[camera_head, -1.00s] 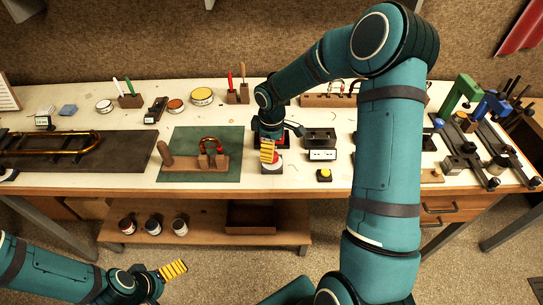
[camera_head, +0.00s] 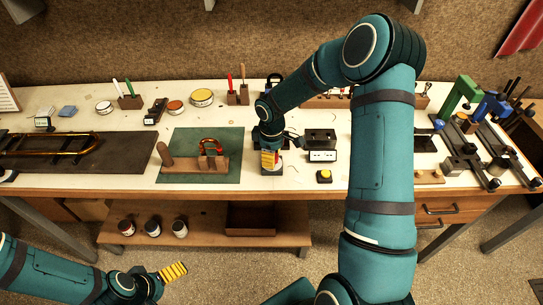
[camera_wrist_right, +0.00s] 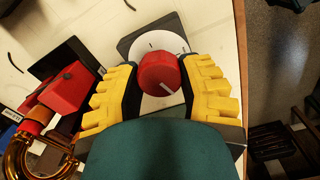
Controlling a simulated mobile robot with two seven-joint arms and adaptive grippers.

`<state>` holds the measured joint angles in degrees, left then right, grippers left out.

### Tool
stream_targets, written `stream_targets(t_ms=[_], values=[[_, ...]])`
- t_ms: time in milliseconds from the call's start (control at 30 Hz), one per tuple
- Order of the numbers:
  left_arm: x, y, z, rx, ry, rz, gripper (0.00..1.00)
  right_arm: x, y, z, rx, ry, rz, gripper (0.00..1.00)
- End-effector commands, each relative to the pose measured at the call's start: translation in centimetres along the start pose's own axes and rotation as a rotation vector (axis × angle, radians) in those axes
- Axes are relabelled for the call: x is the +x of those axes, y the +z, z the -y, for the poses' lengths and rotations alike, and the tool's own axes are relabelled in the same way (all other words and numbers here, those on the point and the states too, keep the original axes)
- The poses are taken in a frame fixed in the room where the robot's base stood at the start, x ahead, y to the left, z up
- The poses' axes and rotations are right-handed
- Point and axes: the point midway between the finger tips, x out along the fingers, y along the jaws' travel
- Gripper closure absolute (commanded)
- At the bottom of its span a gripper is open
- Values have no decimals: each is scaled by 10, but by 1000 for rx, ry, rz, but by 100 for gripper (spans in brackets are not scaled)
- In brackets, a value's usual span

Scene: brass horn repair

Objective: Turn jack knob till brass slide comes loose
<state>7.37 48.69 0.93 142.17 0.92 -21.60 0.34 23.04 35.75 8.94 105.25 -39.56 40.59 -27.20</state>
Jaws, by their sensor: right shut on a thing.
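The red jack knob (camera_wrist_right: 160,73) has a white pointer line and sits on a white dial in the right wrist view. My right gripper (camera_wrist_right: 165,88) is shut on it, with one yellow finger on each side. In the head view my right gripper (camera_head: 269,160) covers most of the knob, over the dial (camera_head: 278,170). Part of a brass bend (camera_wrist_right: 15,158) shows in the wrist view. My left gripper (camera_head: 173,271) is low, away from the bench; its finger gap is unclear.
A small box with a pale display (camera_head: 322,156) and a yellow button (camera_head: 325,175) stand just right of the right gripper. A red block (camera_wrist_right: 67,90) lies beside the dial. A dark mat (camera_head: 115,158) with long brass tubing is at the left.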

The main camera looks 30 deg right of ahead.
Motion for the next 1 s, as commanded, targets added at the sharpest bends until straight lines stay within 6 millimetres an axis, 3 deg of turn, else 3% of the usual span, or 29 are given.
stream_targets(t_ms=[567,1000], values=[[6,1,2,1,-1,2,0,1,-1,0,80,0,-2,98],[22,9,8,5,1,17,0,2,-2,0,359,1,-3,98]])
